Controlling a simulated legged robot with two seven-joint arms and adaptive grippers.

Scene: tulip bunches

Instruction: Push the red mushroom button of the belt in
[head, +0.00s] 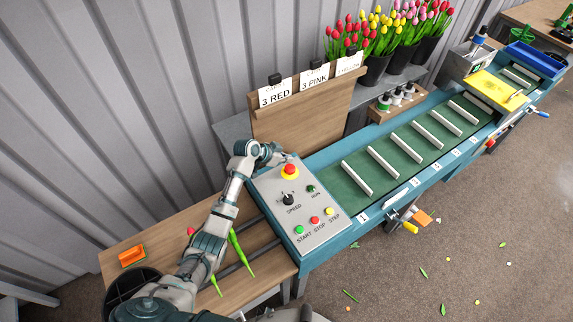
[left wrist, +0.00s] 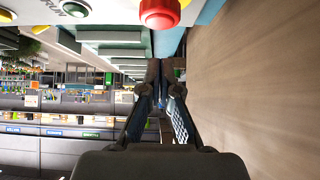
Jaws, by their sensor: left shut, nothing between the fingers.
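The red mushroom button (head: 290,169) sits on a yellow base at the far end of the grey control panel (head: 272,191). In the left wrist view the button (left wrist: 160,12) is at the top edge, partly cut off, and its red head stands out from the yellow ring. My left gripper (head: 279,156) is beside the button at the panel's far left corner, its fingers shut and empty. In the left wrist view its fingertips (left wrist: 161,68) point past the button, apart from it in the picture. Whether any part touches the panel cannot be told. My right gripper is not in view.
The panel also bears a speed knob (head: 288,199), a green run button (head: 311,189) and start, stop and step buttons. A wooden board (head: 300,112) with cards rises behind. The green belt (head: 400,150) with white slats runs right. Tulips lie on the wooden table (head: 160,232).

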